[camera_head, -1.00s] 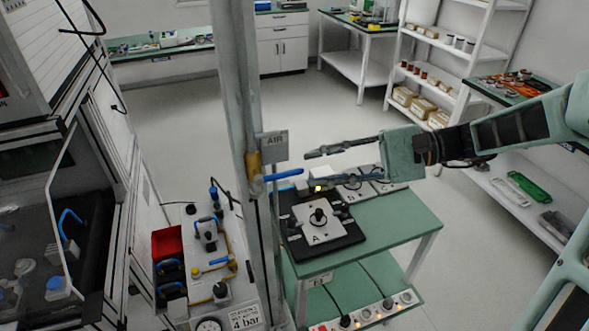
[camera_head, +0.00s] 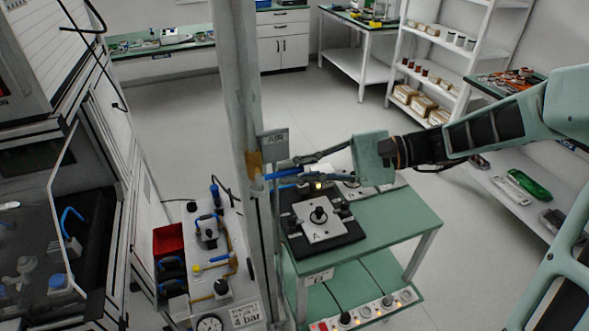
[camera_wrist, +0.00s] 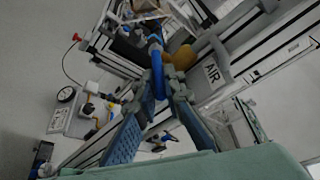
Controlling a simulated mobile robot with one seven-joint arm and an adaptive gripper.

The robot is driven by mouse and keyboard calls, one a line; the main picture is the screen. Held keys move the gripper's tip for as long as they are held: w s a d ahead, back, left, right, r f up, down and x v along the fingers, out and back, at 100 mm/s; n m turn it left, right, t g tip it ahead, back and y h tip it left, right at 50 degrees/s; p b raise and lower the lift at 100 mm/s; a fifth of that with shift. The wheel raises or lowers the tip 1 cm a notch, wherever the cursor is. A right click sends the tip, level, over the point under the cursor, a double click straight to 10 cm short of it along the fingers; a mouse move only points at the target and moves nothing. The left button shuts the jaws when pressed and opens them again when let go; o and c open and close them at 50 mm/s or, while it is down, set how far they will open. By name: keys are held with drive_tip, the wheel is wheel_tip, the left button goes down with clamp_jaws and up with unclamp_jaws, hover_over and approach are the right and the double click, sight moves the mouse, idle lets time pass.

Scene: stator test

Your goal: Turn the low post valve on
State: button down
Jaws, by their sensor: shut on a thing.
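The post valve has a brass-yellow body (camera_head: 254,163) on the grey upright post (camera_head: 236,90), beside a small AIR sign (camera_head: 273,143). Its blue lever (camera_head: 284,174) sticks out to the right, across the post. In the wrist view the lever (camera_wrist: 157,72) runs between the finger pads, with the yellow body (camera_wrist: 183,57) just beyond. My gripper (camera_head: 281,171) is at the lever from the right, fingers pointing left, shut on it. The gripper also shows in the wrist view (camera_wrist: 158,92). The fingers partly hide the lever in the head view.
A green-topped cart (camera_head: 400,222) with a black-and-white fixture (camera_head: 322,232) stands below my gripper. A panel with blue-handled valves and a 4 bar label (camera_head: 245,314) is left of the post. Shelves (camera_head: 440,70) stand at the right; open floor lies behind.

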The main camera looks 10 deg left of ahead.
drive_tip(key=shift+f, duration=0.15)
idle(0.3)
drive_tip(key=shift+s+a+f+m+y+b, duration=0.3)
drive_tip(key=shift+f+m+y+b, duration=0.6)
drive_tip(key=shift+y, duration=0.75)
drive_tip(key=shift+s+a+f+m+y+b, duration=0.15)
drive_tip(key=shift+a+f+m+y+b, duration=0.25)
drive_tip(key=shift+f+m+y+b, duration=0.9)
drive_tip(key=shift+s+a+f+m+y+b, duration=0.3)
drive_tip(key=shift+y+b, duration=0.35)
drive_tip(key=shift+y, duration=1.4)
drive_tip(key=shift+a, duration=0.1)
drive_tip(key=c, duration=2)
unclamp_jaws()
